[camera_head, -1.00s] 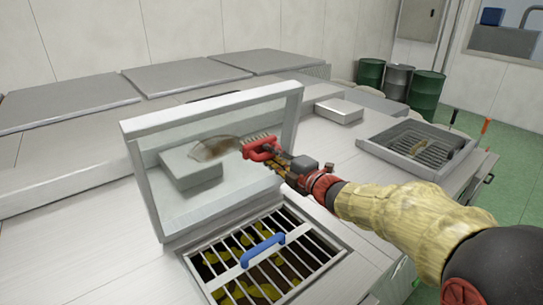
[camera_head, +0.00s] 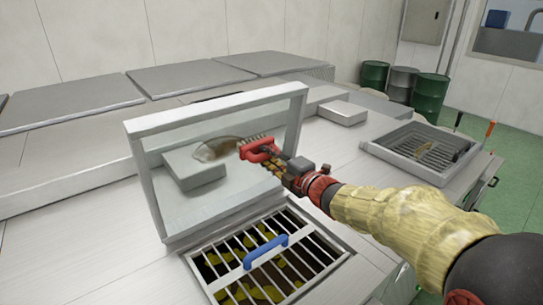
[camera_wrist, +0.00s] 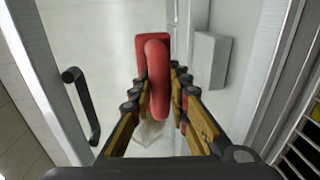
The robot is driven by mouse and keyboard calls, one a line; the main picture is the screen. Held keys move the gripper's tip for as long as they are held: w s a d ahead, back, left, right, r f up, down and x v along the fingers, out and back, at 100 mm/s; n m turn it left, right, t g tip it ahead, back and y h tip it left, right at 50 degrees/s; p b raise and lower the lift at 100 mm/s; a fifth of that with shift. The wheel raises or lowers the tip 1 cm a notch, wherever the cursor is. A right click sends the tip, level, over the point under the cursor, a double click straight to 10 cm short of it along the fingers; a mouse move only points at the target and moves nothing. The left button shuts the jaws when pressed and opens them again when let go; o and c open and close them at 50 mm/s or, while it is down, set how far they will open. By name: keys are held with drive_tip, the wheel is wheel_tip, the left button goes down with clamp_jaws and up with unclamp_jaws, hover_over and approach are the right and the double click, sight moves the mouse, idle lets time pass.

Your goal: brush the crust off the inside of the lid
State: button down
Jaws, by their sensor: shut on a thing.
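The lid (camera_head: 217,108) stands raised, a see-through panel in a pale frame, behind the barred opening. A brownish crust patch (camera_head: 216,149) shows on its panel, at upper middle. My gripper (camera_head: 273,164) is shut on the handle of a red brush (camera_head: 257,150), whose pale bristles point up and left towards the panel, just right of the crust. I cannot tell whether the bristles touch the panel. In the wrist view the red brush (camera_wrist: 157,75) sits between the fingers, its bristles hidden; a pale smear below it is partly covered by the gripper.
A barred grate with a blue handle (camera_head: 265,251) covers the opening in front of the lid, with yellow-green olives below. A grey box (camera_head: 342,112) stands behind right. A recessed tray with a rack (camera_head: 424,147) lies at right. Green drums (camera_head: 431,92) stand beyond.

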drive_tip(key=s+a+b, duration=0.8)
drive_tip(key=a, duration=0.4)
drive_tip(key=shift+s+a+r+b, duration=0.15)
drive_tip(key=shift+a+b, duration=0.2)
drive_tip(key=shift+b, duration=0.05)
idle(1.1)
drive_tip(key=shift+s+a+b, duration=0.5)
drive_tip(key=shift+a+b, duration=0.2)
drive_tip(key=shift+b, duration=0.25)
drive_tip(key=shift+s+a+b, duration=0.45)
drive_tip(key=shift+a+b, duration=0.2)
drive_tip(key=shift+b, duration=0.3)
drive_tip(key=d+p, duration=0.1)
drive_tip(key=w+d+r+p, duration=0.1)
drive_tip(key=p, duration=0.1)
drive_tip(key=d+r+p, duration=0.1)
drive_tip(key=p, duration=0.1)
drive_tip(key=shift+w, duration=0.3)
drive_tip(key=shift+w+d+p, duration=0.55)
drive_tip(key=shift+d+p, duration=0.15)
drive_tip(key=shift+d, duration=0.05)
drive_tip(key=shift+w+d+p, duration=0.55)
drive_tip(key=shift+d+p, duration=0.1)
drive_tip(key=shift+d, duration=0.05)
